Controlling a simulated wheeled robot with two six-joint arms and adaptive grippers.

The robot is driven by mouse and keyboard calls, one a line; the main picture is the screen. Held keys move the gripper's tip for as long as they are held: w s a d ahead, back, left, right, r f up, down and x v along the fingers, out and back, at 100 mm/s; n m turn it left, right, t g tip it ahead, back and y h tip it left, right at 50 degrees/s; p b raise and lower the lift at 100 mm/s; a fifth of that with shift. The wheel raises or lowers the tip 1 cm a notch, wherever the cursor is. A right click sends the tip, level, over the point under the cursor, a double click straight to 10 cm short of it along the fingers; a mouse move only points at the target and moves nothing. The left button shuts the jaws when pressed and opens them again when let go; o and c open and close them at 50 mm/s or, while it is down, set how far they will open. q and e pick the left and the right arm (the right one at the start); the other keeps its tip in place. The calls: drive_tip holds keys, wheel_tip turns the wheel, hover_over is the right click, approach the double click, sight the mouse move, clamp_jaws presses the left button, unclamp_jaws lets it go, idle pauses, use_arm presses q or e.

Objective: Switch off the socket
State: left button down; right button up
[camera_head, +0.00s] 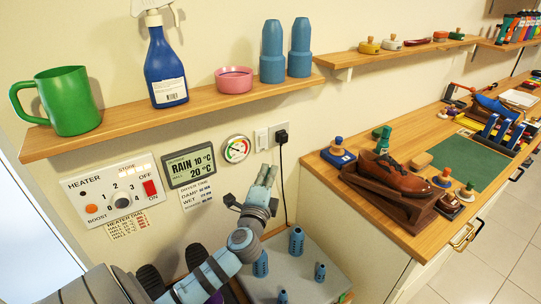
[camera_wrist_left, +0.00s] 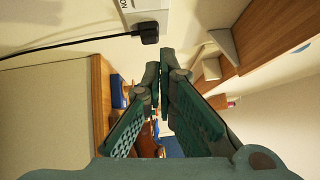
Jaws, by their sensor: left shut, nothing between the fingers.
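The white socket (camera_head: 273,130) is on the wall below the shelf, with a black plug (camera_head: 281,136) in it and a black cable hanging down. A white switch plate (camera_head: 261,138) is just left of it. In the left wrist view the socket plate (camera_wrist_left: 146,6) is at the top edge, partly cut off, with the plug (camera_wrist_left: 148,33) in it and printed letters at its left. My left gripper (camera_head: 268,172) is shut and empty, pointing up just below the plates. Its fingertips (camera_wrist_left: 160,78) look apart from the plug. The socket switch's position cannot be told. My right gripper is not in view.
Left are the heater panel (camera_head: 119,190), a display (camera_head: 190,165) and a dial (camera_head: 236,149). A wooden counter (camera_head: 405,236) with a brown shoe (camera_head: 400,177) is right.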

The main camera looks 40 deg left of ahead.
sight(263, 141)
use_arm(q)
drive_tip(key=shift+w+f, duration=0.1)
drive_tip(key=shift+f, duration=0.6)
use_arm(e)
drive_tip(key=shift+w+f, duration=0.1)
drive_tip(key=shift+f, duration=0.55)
use_arm(q)
drive_tip(key=shift+r, duration=0.1)
drive_tip(key=shift+a, duration=0.1)
drive_tip(key=x, duration=0.4)
drive_tip(key=s+a+b+x, duration=0.1)
drive_tip(key=x, duration=0.3)
drive_tip(key=a+x, duration=0.1)
drive_tip(key=x, duration=0.3)
drive_tip(key=shift+w+a+r, duration=0.1)
drive_tip(key=shift+a+r, duration=0.05)
drive_tip(key=shift+a, duration=0.25)
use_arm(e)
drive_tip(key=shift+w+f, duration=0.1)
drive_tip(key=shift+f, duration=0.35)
